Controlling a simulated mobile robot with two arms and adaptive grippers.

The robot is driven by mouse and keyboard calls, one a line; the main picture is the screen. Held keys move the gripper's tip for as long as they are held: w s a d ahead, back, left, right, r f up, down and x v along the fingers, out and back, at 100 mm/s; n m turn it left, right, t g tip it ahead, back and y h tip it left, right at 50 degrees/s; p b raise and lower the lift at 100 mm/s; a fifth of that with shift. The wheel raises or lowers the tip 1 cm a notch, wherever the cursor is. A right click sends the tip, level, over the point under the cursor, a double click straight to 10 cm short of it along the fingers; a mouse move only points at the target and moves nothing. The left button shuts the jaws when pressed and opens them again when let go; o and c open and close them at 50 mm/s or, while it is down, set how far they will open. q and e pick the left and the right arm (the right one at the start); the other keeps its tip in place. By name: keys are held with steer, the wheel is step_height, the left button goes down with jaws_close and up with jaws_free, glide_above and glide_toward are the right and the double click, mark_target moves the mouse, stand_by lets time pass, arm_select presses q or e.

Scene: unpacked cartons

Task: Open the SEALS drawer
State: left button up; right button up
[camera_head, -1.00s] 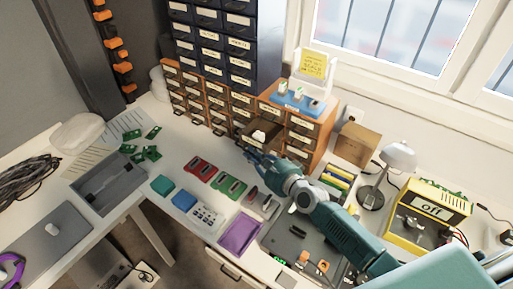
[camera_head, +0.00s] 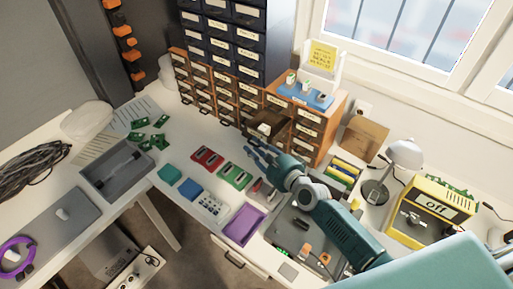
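A wooden cabinet of small labelled drawers (camera_head: 309,128) stands on the bench against the wall. One drawer (camera_head: 267,129) in its front is pulled out, showing a dark inside. The labels are too small to read, so I cannot tell which drawer is SEALS. My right gripper (camera_head: 254,147) is just in front of and below the pulled-out drawer. Its fingers look spread, with nothing seen between them. Contact with the drawer cannot be made out. My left gripper is out of view.
A blue tray with small items (camera_head: 306,95) and a yellow note (camera_head: 322,55) are on the cabinet. Red (camera_head: 207,158) and green (camera_head: 234,176) trays, a purple tray (camera_head: 243,226) and a lamp (camera_head: 404,154) stand nearby.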

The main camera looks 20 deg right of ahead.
steer(key=v, duration=1.2)
